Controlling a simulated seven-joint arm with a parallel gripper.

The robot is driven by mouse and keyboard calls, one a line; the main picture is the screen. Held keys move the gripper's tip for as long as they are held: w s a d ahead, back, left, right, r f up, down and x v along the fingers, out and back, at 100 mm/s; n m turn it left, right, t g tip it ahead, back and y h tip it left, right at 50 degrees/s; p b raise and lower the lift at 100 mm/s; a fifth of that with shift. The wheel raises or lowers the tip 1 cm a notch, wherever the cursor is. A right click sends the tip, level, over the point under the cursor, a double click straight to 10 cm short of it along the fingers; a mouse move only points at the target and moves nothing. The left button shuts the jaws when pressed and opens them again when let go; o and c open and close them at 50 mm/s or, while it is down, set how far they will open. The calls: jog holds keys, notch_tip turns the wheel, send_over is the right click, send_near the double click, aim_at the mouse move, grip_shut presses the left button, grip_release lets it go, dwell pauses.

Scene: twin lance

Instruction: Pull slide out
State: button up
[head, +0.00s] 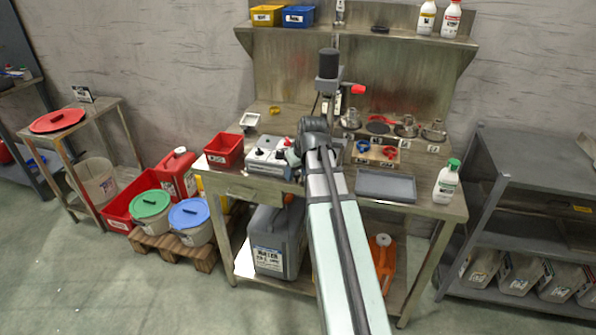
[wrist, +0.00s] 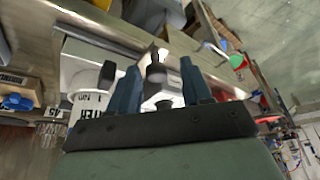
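My gripper (wrist: 152,88) shows in the wrist view as two blue fingers standing apart. A dark grey knob (wrist: 155,74) on a pale metal piece shows in the gap between them, with space on both sides. I cannot tell how far beyond the fingertips it lies. In the head view my arm reaches over the workbench and mostly hides the gripper. A grey-white unit with red details (head: 268,155) sits on the bench just left of my wrist. I cannot tell for certain which part is the slide. A white cylinder with black lettering (wrist: 87,108) is beside the left finger.
On the workbench (head: 432,203) a red bin (head: 224,149) stands left of the unit. A grey tray (head: 386,185) and a green-capped bottle (head: 448,182) are at the right. A black-topped upright stand (head: 328,65) rises behind my wrist. Metal fittings (head: 405,126) line the back right.

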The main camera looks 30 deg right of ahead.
jog(key=shift+r, duration=0.15)
jog(key=shift+r, duration=0.2)
jog(key=v, duration=1.3)
jog(key=shift+s, duration=0.15)
dwell(0.4)
